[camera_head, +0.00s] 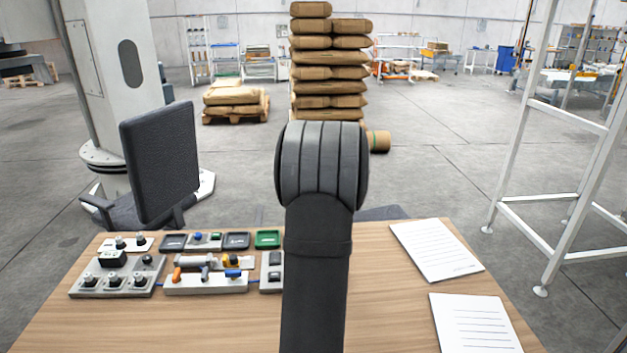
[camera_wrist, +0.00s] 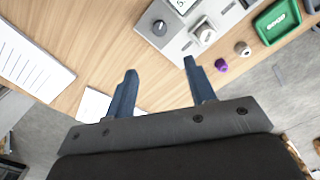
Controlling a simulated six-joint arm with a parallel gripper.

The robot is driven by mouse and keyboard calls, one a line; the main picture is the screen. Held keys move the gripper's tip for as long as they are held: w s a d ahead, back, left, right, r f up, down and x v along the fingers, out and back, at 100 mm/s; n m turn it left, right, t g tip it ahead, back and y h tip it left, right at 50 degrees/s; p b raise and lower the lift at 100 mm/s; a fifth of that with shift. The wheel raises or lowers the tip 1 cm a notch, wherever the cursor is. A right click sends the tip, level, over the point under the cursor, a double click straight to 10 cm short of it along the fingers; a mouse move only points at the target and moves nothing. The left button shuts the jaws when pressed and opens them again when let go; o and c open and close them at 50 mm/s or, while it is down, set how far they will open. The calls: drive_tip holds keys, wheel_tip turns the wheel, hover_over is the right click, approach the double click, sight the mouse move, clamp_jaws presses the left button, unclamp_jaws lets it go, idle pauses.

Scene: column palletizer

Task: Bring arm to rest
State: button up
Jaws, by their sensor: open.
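In the wrist view my gripper (camera_wrist: 160,88) shows two blue fingers set well apart, with nothing between them. In the head view my dark arm rises from the front of the desk (camera_head: 390,310) at the middle of the picture. Its rounded grey joint hides what lies behind it, and the gripper itself does not show there.
Control panels (camera_head: 117,277) and a fixture with small valves (camera_head: 205,280) cover the desk's left side. Two paper sheets (camera_head: 437,250) lie at right. An office chair (camera_head: 160,160) stands behind the desk. Stacked sacks (camera_head: 330,87) and a white frame (camera_head: 560,180) stand beyond.

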wheel_tip(320, 180, down, 17)
drive_tip(key=shift+r, duration=0.15)
idle(0.5)
wheel_tip(320, 180, up, 18)
drive_tip(key=f, duration=0.1)
wheel_tip(320, 180, down, 17)
drive_tip(key=shift+f, duration=0.1)
drive_tip(key=n, duration=0.3)
drive_tip(key=a+r+m, duration=0.3)
drive_tip(key=r+m, duration=0.1)
drive_tip(key=r, duration=1.4)
drive_tip(key=shift+r, duration=0.4)
